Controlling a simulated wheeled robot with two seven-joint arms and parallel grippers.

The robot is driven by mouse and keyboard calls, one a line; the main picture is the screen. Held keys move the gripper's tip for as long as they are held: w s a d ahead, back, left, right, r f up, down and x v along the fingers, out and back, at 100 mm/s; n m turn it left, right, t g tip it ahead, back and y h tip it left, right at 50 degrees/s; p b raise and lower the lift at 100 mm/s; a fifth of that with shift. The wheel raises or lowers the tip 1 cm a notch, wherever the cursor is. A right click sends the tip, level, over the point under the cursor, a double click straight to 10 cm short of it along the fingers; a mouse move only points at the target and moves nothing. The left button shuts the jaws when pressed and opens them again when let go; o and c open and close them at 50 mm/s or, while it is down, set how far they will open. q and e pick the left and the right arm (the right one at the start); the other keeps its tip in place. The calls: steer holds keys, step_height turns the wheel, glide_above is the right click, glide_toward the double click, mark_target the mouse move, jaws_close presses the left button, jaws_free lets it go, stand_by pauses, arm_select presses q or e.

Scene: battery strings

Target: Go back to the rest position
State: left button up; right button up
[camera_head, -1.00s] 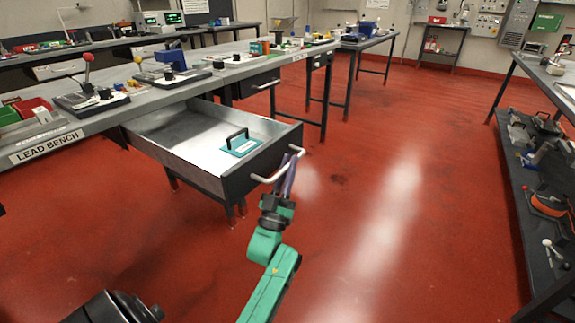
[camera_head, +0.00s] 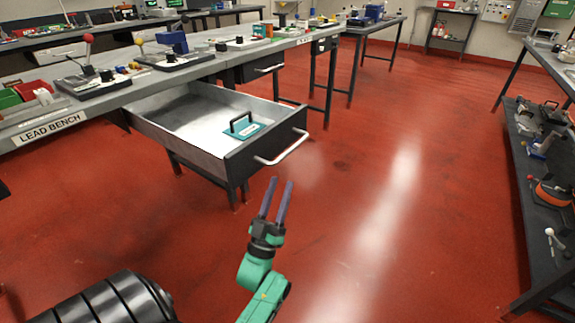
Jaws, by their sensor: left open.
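My left gripper (camera_head: 275,200) shows at the lower middle of the head view, with its green wrist below it. Its two purple fingers point up and stand apart with nothing between them. It is in front of the open drawer (camera_head: 243,165), clear of the white drawer handle (camera_head: 282,147). The drawer is pulled out from under the lead bench (camera_head: 180,80). A teal plate with a black handle (camera_head: 242,127) lies inside the drawer. My right gripper is not in view.
A shelf bench (camera_head: 540,190) with tools stands along the right edge. Further benches and a blue device (camera_head: 373,12) stand at the back. The red floor (camera_head: 370,200) between the drawer and the right bench is clear.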

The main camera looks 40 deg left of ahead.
arm_select(q)
steer(key=v, duration=0.4)
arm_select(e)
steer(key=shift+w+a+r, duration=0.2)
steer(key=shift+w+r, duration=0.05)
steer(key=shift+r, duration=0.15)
